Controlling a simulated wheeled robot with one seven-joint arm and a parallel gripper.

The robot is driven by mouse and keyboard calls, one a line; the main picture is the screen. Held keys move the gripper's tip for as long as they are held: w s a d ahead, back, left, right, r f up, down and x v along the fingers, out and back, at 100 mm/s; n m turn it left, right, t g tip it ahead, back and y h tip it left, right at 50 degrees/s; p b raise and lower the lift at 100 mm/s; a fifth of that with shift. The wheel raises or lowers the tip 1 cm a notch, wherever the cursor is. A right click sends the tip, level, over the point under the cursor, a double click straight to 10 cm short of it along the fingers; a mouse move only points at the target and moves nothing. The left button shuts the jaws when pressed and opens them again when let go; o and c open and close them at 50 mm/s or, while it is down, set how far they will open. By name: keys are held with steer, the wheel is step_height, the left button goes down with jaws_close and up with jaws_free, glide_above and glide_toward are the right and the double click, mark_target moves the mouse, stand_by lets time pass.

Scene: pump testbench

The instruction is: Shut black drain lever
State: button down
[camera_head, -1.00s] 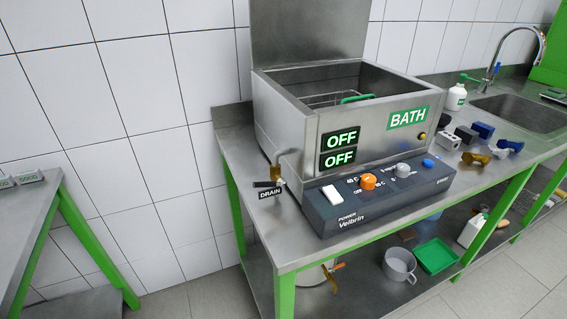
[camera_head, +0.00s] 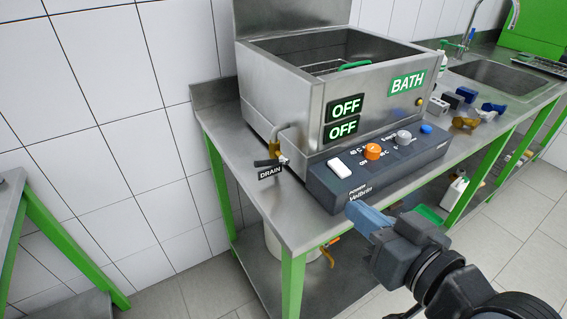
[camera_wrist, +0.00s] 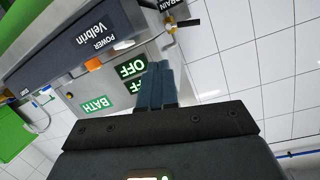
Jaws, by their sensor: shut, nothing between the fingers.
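The black drain lever (camera_head: 266,163) sticks out to the left from the drain valve at the lower left corner of the steel bath (camera_head: 300,115), just above the DRAIN label (camera_head: 270,173). In the wrist view the brass valve (camera_wrist: 171,28) shows at the top, beside the cut-off DRAIN label (camera_wrist: 170,5). My gripper (camera_head: 358,214) is shut and empty, in front of the control panel, to the right of and apart from the lever. Its blue-grey fingers (camera_wrist: 154,80) lie together in the wrist view.
The dark control panel (camera_head: 385,163) with a white power switch, orange and grey knobs and a blue button juts out beside the drain. The steel bench top (camera_head: 222,135) left of the bath is clear.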

steer(key=w+a+r+n+y, duration=0.1)
steer(key=w+a+r+y, duration=0.15)
steer(key=a+r, duration=0.2)
steer(key=p, duration=0.1)
glide_toward(266, 162)
steer(key=w+a+r, duration=0.1)
steer(key=w+r, duration=0.3)
steer(key=shift+g+h, duration=0.25)
steer(key=shift+g, duration=0.15)
steer(key=a+f, duration=0.1)
steer(key=w+f, duration=0.1)
steer(key=a+f, duration=0.1)
steer(key=shift+w+a+f, duration=0.35)
steer(key=shift+f, duration=0.05)
steer(key=shift+s+a+f+n+h+b, duration=0.15)
steer(key=shift+f+n+h+b, duration=0.15)
steer(key=shift+f+n+b, duration=0.35)
steer(key=shift+r+n, duration=0.2)
steer(key=shift+n, duration=0.15)
steer(key=shift+r, duration=0.1)
